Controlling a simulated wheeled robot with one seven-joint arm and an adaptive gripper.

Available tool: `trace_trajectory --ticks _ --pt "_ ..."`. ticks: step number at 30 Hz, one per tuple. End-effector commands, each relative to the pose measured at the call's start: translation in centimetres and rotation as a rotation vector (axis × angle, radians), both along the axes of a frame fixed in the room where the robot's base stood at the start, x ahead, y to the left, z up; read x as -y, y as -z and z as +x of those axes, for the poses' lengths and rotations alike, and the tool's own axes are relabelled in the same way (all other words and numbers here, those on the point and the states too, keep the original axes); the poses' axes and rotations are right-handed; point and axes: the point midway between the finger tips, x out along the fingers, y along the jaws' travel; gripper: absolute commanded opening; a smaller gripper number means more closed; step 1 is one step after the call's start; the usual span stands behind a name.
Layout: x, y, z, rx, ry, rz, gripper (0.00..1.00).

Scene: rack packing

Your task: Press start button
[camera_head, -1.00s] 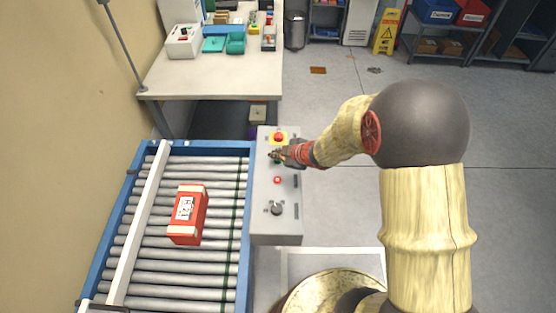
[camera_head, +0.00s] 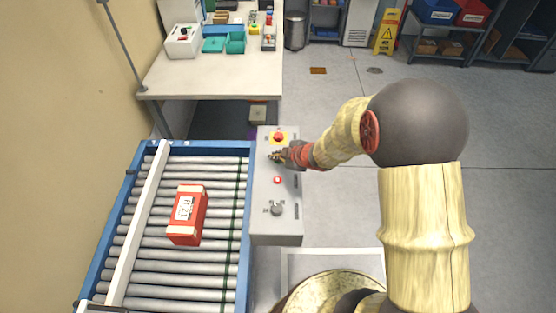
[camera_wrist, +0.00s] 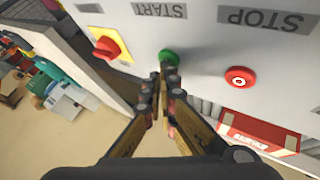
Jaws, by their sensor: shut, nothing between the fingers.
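The green start button (camera_wrist: 169,57) is on the grey control panel (camera_wrist: 210,45), near the START label (camera_wrist: 158,10) in the wrist view. My gripper (camera_wrist: 168,72) is shut and empty. Its fingertips overlap the near edge of the green button in the wrist view; I cannot tell whether they touch or press it. In the head view my gripper (camera_head: 275,157) is over the panel, between the red emergency knob (camera_head: 278,137) and the red stop button (camera_head: 277,180), and hides the green button.
The red stop button also shows in the wrist view (camera_wrist: 240,77), and the red knob on its yellow plate too (camera_wrist: 107,44). A rotary switch (camera_head: 277,209) is lower on the panel. A roller conveyor (camera_head: 150,262) bearing a red box (camera_head: 187,215) lies to the left.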

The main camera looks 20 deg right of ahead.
Motion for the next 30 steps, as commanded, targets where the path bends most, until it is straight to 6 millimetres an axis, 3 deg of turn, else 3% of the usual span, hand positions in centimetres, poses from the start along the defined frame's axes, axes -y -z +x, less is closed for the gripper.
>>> trace_trajectory --ticks 17,30 --pt "0.0 0.4 0.0 -0.001 0.000 -0.001 0.00" --pt "0.0 -1.4 0.0 -0.001 -0.001 0.000 0.00"
